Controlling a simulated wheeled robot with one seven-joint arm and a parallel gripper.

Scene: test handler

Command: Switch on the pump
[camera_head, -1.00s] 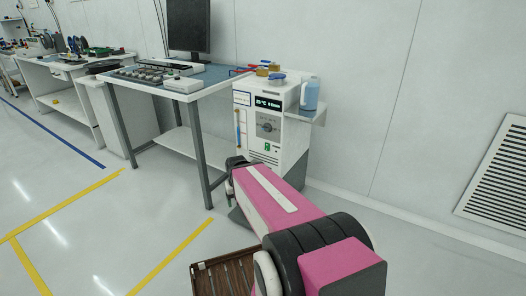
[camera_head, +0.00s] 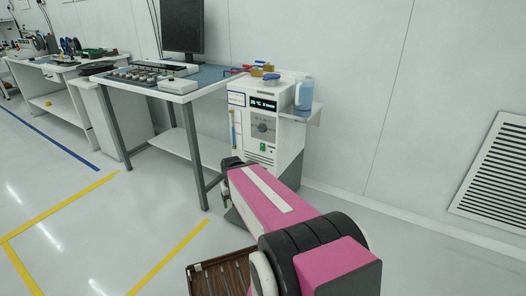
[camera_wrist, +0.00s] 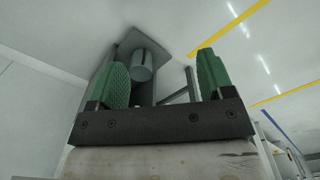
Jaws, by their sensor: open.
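The pump unit is a white cabinet (camera_head: 248,122) against the wall beside the workbench. Its front has a lit dark display (camera_head: 263,105), a round dial (camera_head: 263,126) and a small green switch (camera_head: 263,148) low down. The switch's position is too small to read. My pink arm reaches toward the cabinet's foot and hides part of its lower front. In the wrist view my gripper (camera_wrist: 163,78) has its two green fingers wide apart, with nothing held. A grey cylinder on a square plate (camera_wrist: 143,65) shows beyond the fingers; I cannot tell what it is.
A workbench (camera_head: 180,97) with a monitor (camera_head: 182,25) and equipment stands left of the cabinet, its legs near my arm. A blue bottle (camera_head: 304,95) stands on the cabinet's right side shelf. A brown slatted tray (camera_head: 222,274) is below my arm. Floor at left is open.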

